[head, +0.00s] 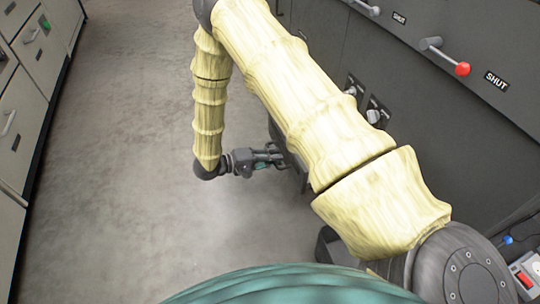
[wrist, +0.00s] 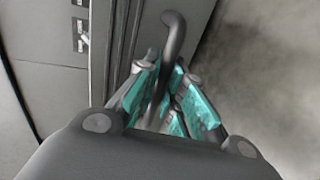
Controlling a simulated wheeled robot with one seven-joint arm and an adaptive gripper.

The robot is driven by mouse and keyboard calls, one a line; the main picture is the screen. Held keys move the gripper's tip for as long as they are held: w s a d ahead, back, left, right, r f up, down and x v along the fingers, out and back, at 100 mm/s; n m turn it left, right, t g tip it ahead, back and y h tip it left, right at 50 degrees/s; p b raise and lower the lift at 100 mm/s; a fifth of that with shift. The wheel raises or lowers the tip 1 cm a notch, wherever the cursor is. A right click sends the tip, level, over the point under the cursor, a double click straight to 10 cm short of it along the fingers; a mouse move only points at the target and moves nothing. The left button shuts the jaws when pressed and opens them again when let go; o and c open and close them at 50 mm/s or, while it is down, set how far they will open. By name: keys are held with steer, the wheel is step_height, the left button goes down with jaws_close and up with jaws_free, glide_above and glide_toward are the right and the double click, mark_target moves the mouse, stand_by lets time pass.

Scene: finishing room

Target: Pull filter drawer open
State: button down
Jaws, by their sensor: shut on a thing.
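My gripper (head: 272,158) is low beside the dark grey cabinet in the head view, at the end of my folded-down arm. In the wrist view its teal-padded fingers (wrist: 168,98) are shut around a dark curved handle (wrist: 173,38). The handle is on a grey drawer front (wrist: 102,50), which stands upright along the left of the fingers with ridged edges beside it. In the head view a dark drawer part (head: 296,166) shows just right of the gripper; my arm hides most of it, so I cannot tell how far it stands out.
The dark cabinet (head: 420,75) on the right carries a red-knobbed lever (head: 462,69) and "SHUT" labels. Pale drawers (head: 22,115) line the left side. Bare concrete floor (head: 120,150) between them is clear. A box with a red switch (head: 525,279) is at bottom right.

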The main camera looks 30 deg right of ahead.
steer(key=shift+s+d+r+p, duration=0.15)
steer(key=shift+d+r+p, duration=0.05)
steer(key=shift+d+p, duration=0.5)
steer(key=shift+s+d+f, duration=0.1)
steer(key=shift+d+f, duration=0.15)
steer(key=shift+d, duration=0.1)
steer(key=c, duration=1.5)
jaws_free()
steer(key=v, duration=1.2)
steer(key=shift+f, duration=0.1)
